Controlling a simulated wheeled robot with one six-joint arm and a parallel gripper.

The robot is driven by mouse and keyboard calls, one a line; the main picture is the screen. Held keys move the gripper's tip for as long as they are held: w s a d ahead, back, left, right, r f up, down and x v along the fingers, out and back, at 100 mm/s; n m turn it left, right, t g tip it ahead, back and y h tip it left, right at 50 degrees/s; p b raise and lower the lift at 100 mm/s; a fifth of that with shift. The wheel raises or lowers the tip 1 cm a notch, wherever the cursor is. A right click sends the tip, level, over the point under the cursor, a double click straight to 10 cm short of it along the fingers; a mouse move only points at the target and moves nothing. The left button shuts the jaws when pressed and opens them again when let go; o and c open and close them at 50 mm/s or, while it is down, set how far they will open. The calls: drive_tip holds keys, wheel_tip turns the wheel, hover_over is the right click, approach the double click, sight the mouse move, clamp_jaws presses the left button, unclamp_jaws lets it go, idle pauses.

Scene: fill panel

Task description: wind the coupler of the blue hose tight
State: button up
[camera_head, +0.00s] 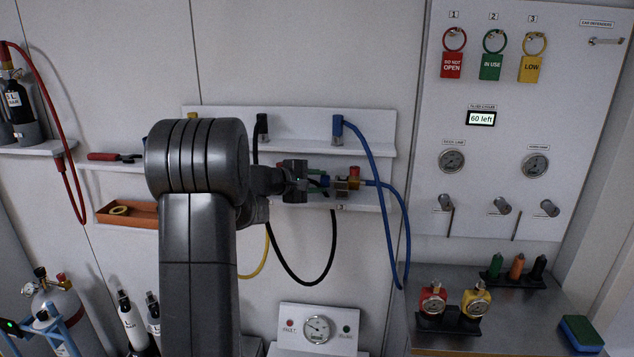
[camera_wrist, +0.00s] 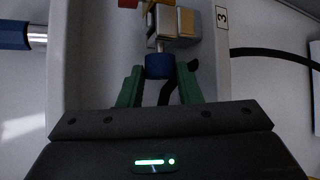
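A blue round collar (camera_wrist: 159,66), which I take for the coupler, sits on a short metal stem below a metal and brass block (camera_wrist: 176,22) in the wrist view. My gripper (camera_wrist: 160,72) has its green fingers on both sides of the collar, seemingly touching it. In the head view my gripper (camera_head: 322,181) reaches the collar from the left, beside the brass fitting (camera_head: 342,184). The blue hose (camera_head: 378,170) hangs from the upper ledge, loops down and comes back to the right of the fitting. How tight the coupler is cannot be seen.
A black hose (camera_head: 300,284) and a yellow hose (camera_head: 257,270) hang below the shelf. The gauge panel (camera_head: 500,120) reads "60 left". Red and yellow gauged fittings (camera_head: 432,300) stand on the counter at right. An orange tray (camera_head: 127,213) is at left.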

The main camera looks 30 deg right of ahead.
drive_tip(key=c, duration=0.3)
drive_tip(key=b, duration=0.3)
drive_tip(key=shift+f+b, duration=0.3)
drive_tip(key=shift+f, duration=0.1)
drive_tip(key=shift+f+h+b, duration=0.1)
drive_tip(key=shift+h+b, duration=0.2)
drive_tip(key=shift+b, duration=0.4)
drive_tip(key=b, duration=0.2)
drive_tip(key=m+b, duration=0.1)
drive_tip(key=b, duration=0.2)
drive_tip(key=shift+s+f+t+h, duration=0.1)
drive_tip(key=shift+f+t+h, duration=0.1)
drive_tip(key=shift+t+h, duration=0.15)
drive_tip(key=m+h+b, duration=0.1)
drive_tip(key=h+b, duration=0.1)
drive_tip(key=b, duration=1.1)
drive_tip(key=shift+f+m+t, duration=0.2)
drive_tip(key=shift+m+t, duration=0.15)
drive_tip(key=shift+m, duration=0.05)
drive_tip(key=h+b, duration=0.1)
drive_tip(key=b, duration=0.4)
drive_tip(key=shift+r+m, duration=0.2)
drive_tip(key=shift+m, duration=0.2)
drive_tip(key=o, duration=1)
